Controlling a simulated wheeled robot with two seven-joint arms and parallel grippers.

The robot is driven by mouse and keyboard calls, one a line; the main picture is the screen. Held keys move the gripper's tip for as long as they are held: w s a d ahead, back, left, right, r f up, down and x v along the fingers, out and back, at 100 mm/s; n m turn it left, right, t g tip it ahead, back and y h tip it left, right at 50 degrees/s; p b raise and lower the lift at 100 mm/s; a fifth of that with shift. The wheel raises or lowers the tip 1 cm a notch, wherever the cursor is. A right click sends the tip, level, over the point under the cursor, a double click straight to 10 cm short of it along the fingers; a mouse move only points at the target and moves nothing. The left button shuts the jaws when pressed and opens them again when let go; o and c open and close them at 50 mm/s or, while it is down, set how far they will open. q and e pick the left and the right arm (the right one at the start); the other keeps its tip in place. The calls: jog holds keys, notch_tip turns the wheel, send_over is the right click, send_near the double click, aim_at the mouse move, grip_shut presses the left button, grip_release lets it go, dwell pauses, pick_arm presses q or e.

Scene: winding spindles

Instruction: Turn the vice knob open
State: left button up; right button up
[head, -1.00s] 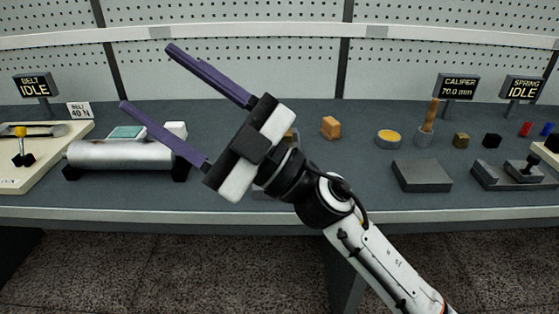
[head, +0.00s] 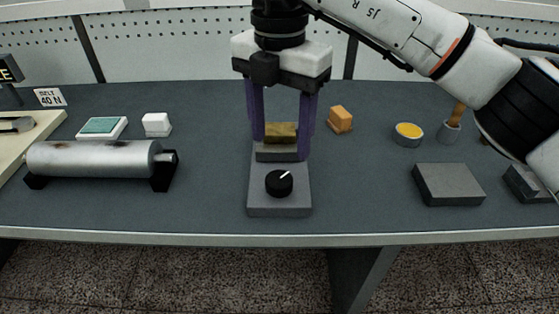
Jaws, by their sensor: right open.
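The vice (head: 279,203) is a grey block near the front middle of the bench. Its round black knob (head: 279,183) with a white pointer mark sits on the front part; the pointer leans up and to the right. A brass-coloured block (head: 281,132) is at the vice's back part, by the grey jaw. My right gripper (head: 281,150) points down over the back of the vice, behind the knob. Its two purple fingers are spread, one on each side of the brass block; whether they touch it I cannot tell. My left gripper is not in view.
A metal roller (head: 95,158) lies on black supports at left, with a teal-topped box (head: 102,127) and a white block (head: 156,124) behind it. An orange block (head: 341,119), a yellow-filled tin (head: 408,133) and a grey slab (head: 448,184) are at right.

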aim_at(279, 178)
jog(key=f, duration=0.3)
jog(key=shift+s+f, duration=0.2)
notch_tip(279, 178, down, 5)
jog(key=shift+f, duration=0.35)
jog(key=c, duration=1)
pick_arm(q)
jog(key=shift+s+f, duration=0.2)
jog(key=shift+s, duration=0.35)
pick_arm(e)
jog(key=shift+w, duration=0.1)
jog(key=shift+c, duration=0.2)
